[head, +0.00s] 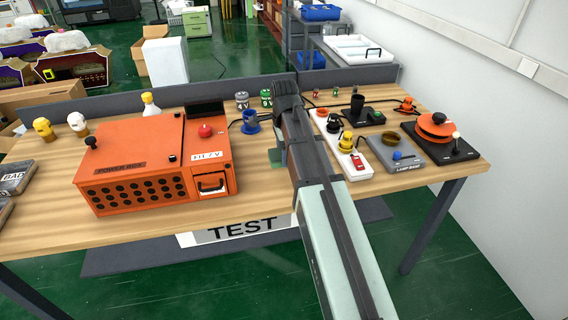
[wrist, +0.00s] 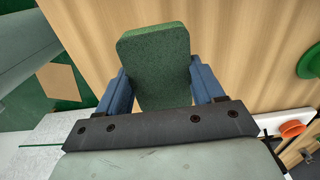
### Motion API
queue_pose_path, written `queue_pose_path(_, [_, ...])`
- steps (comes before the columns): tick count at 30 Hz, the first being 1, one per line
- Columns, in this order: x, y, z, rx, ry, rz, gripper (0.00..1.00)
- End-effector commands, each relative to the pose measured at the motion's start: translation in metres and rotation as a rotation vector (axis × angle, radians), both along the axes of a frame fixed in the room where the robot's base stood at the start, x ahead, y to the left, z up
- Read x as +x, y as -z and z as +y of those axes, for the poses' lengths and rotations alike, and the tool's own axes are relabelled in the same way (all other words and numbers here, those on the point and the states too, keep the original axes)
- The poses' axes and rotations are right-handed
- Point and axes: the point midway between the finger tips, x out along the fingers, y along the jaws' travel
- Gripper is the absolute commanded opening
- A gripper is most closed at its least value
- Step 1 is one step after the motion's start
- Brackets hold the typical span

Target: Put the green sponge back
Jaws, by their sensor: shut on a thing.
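The green sponge (wrist: 154,60) is between the two blue fingers of my gripper (wrist: 160,78) in the wrist view. The fingers are shut on its sides, and its far end sticks out past them. Wood tabletop (wrist: 240,50) shows behind it. In the head view my arm reaches over the middle of the table, between the orange power box and the white strip. There my own arm hides most of the gripper and sponge. Whether the sponge touches the table cannot be told.
The orange power box (head: 150,165) stands left of my arm. A blue round piece (head: 250,123) is close by on the left. To the right are a white strip (head: 343,146), a grey lamp base (head: 396,150) and an orange disc device (head: 437,127). Front table wood is mostly bare.

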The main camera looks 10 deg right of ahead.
Motion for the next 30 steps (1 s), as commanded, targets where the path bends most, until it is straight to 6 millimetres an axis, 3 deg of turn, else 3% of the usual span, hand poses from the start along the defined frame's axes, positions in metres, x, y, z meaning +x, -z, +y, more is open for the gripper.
queue_pose_path(15, [0.0, 0.044, 0.0, 0.0, 0.0, 0.0, 0.43])
queue_pose_path(28, [0.0, 0.049, 0.0, 0.0, 0.0, -0.001, 0.43])
queue_pose_path(29, [0.0, 0.049, 0.0, 0.0, 0.0, -0.001, 0.69])
queue_pose_path(30, [0.0, 0.049, 0.0, 0.0, 0.0, -0.001, 0.73])
